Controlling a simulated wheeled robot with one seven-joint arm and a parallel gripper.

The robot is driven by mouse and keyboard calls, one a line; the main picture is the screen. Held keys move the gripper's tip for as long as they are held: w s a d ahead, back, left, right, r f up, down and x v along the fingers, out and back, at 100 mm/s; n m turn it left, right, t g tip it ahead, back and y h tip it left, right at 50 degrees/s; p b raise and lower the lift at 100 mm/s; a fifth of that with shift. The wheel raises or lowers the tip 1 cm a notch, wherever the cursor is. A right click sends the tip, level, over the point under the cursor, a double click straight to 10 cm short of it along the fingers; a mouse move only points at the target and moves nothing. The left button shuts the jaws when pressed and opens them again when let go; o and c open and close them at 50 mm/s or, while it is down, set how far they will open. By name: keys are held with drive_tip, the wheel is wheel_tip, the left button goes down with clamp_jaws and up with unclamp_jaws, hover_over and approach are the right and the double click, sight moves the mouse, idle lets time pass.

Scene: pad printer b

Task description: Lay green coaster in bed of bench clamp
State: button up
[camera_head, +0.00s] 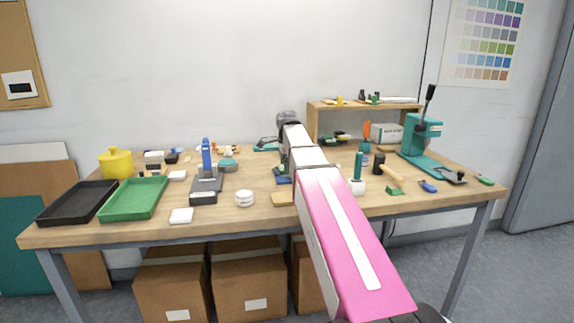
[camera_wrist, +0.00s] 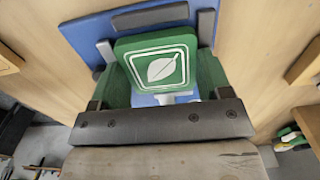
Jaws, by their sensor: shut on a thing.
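The green coaster (camera_wrist: 157,67), a rounded square with a white leaf mark, shows face-on in the wrist view. My gripper (camera_wrist: 157,50) is shut on it, with a finger at its left and right sides. The bench clamp (camera_wrist: 80,38) is blue with a grey bar (camera_wrist: 150,16) and lies beyond and below the coaster. I cannot tell whether the coaster touches its bed. In the head view the clamp (camera_head: 282,178) is partly hidden by my arm, at the middle of the bench.
A teal press (camera_head: 421,137) stands at the right. A blue and grey device (camera_head: 207,172), a green tray (camera_head: 135,198) and a black tray (camera_head: 77,201) stand at the left. A hammer (camera_head: 388,170) and a teal-handled tool (camera_head: 358,170) are right of my arm. A wooden shelf (camera_head: 312,122) stands behind.

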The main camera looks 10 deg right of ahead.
idle(0.9)
drive_tip(key=o, duration=0.6)
drive_tip(key=shift+r, duration=1.45)
drive_tip(key=shift+o, duration=0.2)
drive_tip(key=shift+o, duration=1.2)
